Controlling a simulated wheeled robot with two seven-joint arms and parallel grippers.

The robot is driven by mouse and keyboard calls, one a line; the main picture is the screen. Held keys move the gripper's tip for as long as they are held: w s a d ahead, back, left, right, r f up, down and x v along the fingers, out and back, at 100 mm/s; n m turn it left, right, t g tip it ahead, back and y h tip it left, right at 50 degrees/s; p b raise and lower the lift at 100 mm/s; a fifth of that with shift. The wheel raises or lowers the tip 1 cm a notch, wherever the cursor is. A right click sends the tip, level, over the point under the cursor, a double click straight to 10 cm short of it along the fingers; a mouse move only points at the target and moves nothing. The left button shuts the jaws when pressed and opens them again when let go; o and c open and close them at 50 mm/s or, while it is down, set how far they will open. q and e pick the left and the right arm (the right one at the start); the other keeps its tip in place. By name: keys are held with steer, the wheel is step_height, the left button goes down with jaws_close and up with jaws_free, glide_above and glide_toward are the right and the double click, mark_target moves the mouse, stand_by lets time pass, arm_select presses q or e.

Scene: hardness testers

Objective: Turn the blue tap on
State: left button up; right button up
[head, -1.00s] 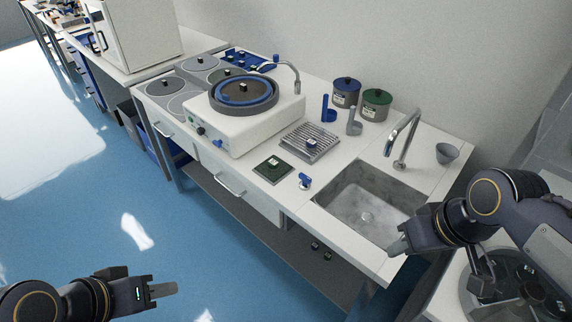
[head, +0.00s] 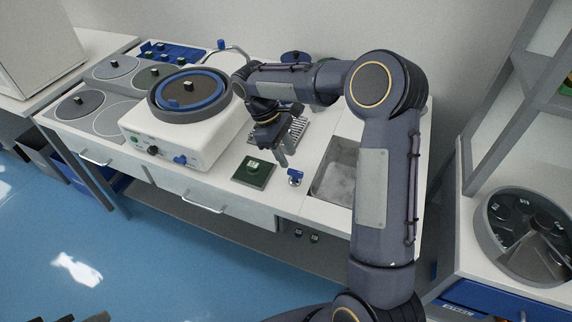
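The blue tap (head: 295,176) is a small fitting with a blue handle and a pale body. It stands on the white bench top, between the dark green pad and the sink. My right gripper (head: 286,154) points down over the bench, just up and left of the tap in the head view, apparently not touching it. Its fingers are small and partly overlap, so their opening is unclear. My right arm hides much of the bench behind it. Only dark edges of my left gripper (head: 98,317) show at the bottom left.
The sink (head: 338,178) lies right of the tap, partly behind my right arm. A dark green pad (head: 254,172) lies to its left. The white polishing machine (head: 160,130) stands further left, with a blue knob (head: 180,159) on its front. A metal rack (head: 299,128) is behind my gripper.

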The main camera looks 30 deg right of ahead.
mark_target(294, 171)
steer(key=x, duration=0.5)
steer(key=shift+f, duration=0.15)
jaws_close()
